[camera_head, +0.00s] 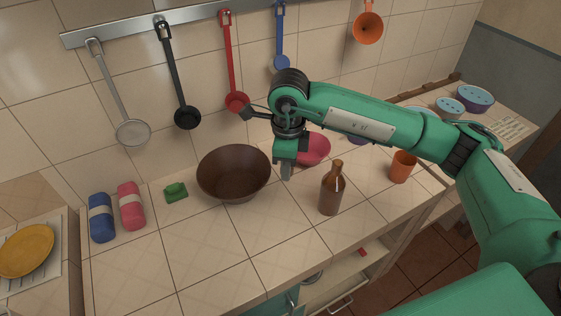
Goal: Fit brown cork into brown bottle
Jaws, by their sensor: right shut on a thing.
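The brown bottle (331,191) stands upright on the tiled counter, right of centre, with its narrow neck pointing up. My right gripper (286,172) points down over the counter, to the left of the bottle and apart from it, at about the height of its neck. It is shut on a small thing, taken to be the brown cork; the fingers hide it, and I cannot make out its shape. No cork shows lying elsewhere on the counter. My left gripper is out of view.
A dark brown bowl (234,174) stands left of my right gripper, and a pink bowl (314,149) is behind it. An orange cup (403,167) stands right of the bottle. A green object (176,192) lies further left. The front counter is clear.

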